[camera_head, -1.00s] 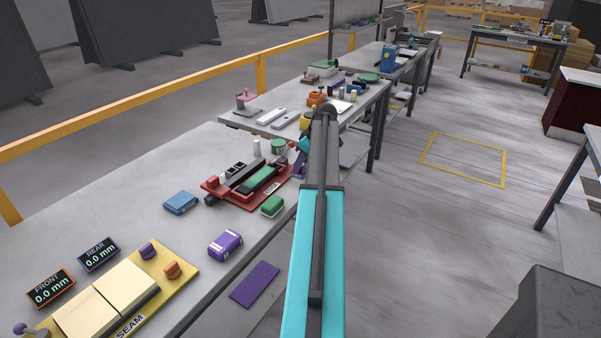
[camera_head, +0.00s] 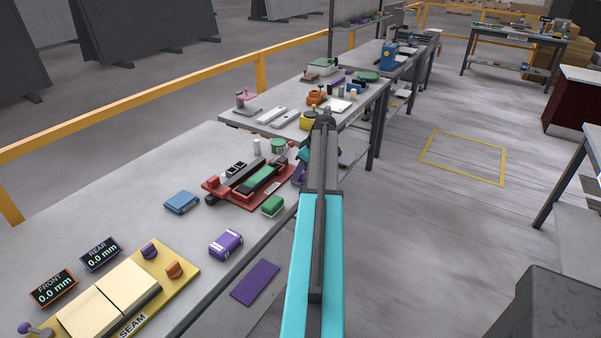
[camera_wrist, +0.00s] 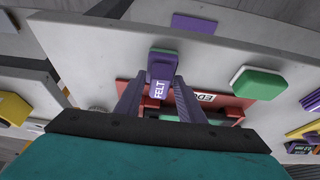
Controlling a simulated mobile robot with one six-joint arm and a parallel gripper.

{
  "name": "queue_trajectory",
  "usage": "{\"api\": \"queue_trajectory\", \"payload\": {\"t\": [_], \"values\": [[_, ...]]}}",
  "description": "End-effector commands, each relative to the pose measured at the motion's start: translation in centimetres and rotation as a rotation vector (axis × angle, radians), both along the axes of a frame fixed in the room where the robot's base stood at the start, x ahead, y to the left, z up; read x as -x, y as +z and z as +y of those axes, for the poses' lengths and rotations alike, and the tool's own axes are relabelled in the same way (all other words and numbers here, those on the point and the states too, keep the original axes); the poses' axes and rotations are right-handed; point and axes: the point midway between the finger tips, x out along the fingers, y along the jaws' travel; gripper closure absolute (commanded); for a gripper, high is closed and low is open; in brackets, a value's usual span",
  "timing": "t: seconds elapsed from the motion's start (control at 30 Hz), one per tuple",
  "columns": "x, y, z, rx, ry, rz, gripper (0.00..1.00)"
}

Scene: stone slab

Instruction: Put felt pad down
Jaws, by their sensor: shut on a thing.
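My gripper (camera_wrist: 160,98) has purple fingers shut on the felt pad (camera_wrist: 159,84), a small purple block with a white FELT label. In the wrist view the pad stands out beyond the fingertips, over or close to the bench top. Whether it touches the surface cannot be told. The red fixture (camera_wrist: 228,106) lies behind the fingers and is partly hidden by them. In the head view my arm hides most of the gripper; a bit of purple finger (camera_head: 299,176) shows at the bench's right edge, near the red fixture (camera_head: 223,190).
A green block (camera_head: 272,206), a blue block (camera_head: 181,202) and a purple block (camera_head: 226,244) stand around the fixture. The yellow SEAM plate (camera_head: 184,270) is at the bench's near end. Bare bench top lies at the back left.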

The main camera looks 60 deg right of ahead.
Motion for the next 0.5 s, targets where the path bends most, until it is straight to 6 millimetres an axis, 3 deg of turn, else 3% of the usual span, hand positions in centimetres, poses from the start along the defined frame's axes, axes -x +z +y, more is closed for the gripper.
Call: {"api": "queue_trajectory", "payload": {"t": [0.07, 0.1, 0.2, 0.5], "values": [[-0.02, -0.25, 0.0, 0.0, 0.0, 0.0, 0.85], [-0.01, -0.2, 0.01, 0.0, 0.0, 0.0, 0.6], [-0.02, -0.18, 0.01, 0.0, 0.0, 0.0, 0.46], [-0.03, -0.13, 0.02, 0.0, 0.0, 0.0, 0.46]]}}
